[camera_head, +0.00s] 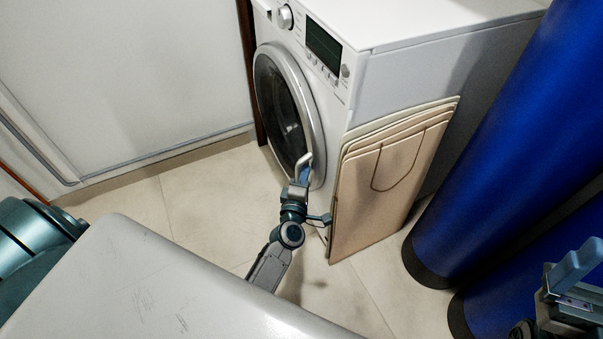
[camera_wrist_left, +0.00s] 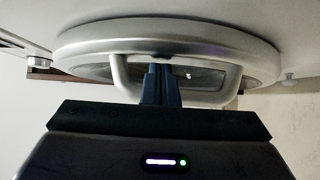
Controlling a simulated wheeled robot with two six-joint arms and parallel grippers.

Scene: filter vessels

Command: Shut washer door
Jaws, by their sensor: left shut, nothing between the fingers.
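The white washer (camera_head: 340,60) stands at the top middle of the head view. Its round door (camera_head: 315,115) has a silver ring and dark glass and lies close against the washer front; I cannot tell if it is latched. In the left wrist view the door (camera_wrist_left: 165,35) shows edge-on, with a looped handle (camera_wrist_left: 120,75). My left gripper (camera_head: 304,174) is at the handle; its fingers (camera_wrist_left: 161,85) are together, inside the loop's outline, with nothing held. Contact is unclear. My right gripper (camera_head: 577,265) is at the lower right, away from the washer; its finger gap is unclear.
Flat beige folded boards (camera_head: 385,190) lean against the washer's right side, close to my left wrist. Large blue cylinders (camera_head: 490,150) stand at the right. A white wall panel (camera_head: 120,70) is at the left. Tiled floor (camera_head: 200,200) is open in front of the washer.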

